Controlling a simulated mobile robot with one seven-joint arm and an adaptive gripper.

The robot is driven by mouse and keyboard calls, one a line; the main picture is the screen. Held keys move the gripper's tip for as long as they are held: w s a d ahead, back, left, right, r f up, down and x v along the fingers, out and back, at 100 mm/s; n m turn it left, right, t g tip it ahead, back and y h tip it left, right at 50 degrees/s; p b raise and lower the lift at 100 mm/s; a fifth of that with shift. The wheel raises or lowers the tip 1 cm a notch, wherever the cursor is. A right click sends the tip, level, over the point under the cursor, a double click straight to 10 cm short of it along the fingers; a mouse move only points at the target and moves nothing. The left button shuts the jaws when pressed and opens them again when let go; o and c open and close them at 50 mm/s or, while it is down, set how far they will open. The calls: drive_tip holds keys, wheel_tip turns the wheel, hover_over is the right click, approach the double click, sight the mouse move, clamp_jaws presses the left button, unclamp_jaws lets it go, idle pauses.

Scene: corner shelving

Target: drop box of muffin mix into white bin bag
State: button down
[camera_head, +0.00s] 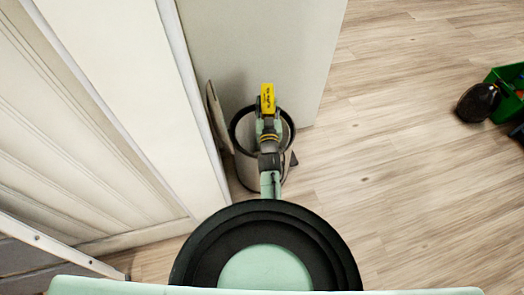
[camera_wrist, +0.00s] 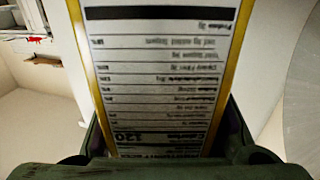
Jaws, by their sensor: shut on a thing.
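The yellow box of muffin mix (camera_head: 268,98) is in my gripper (camera_head: 267,112), above the far rim of a bin in the head view. In the wrist view the box (camera_wrist: 160,75) fills the middle, with its nutrition label upside down and a yellow edge. My gripper (camera_wrist: 165,150) is shut on the box from both sides. The round bin with a white bag inside (camera_head: 243,133) and a dark rim stands under my gripper and wrist. My arm hides much of the bin's opening.
A grey-white panel (camera_head: 260,40) stands right behind the bin, and a white panelled door or wall (camera_head: 90,120) is to the left. A green crate (camera_head: 508,85) and a dark round object (camera_head: 478,102) lie at the far right. The wooden floor (camera_head: 400,180) between is clear.

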sight(268, 98)
wheel_tip(268, 98, down, 5)
drive_tip(key=b, duration=0.3)
drive_tip(key=shift+r+b, duration=0.15)
drive_tip(key=shift+b, duration=0.25)
drive_tip(key=c, duration=1.3)
unclamp_jaws()
drive_tip(key=o, duration=0.4)
wheel_tip(268, 98, up, 10)
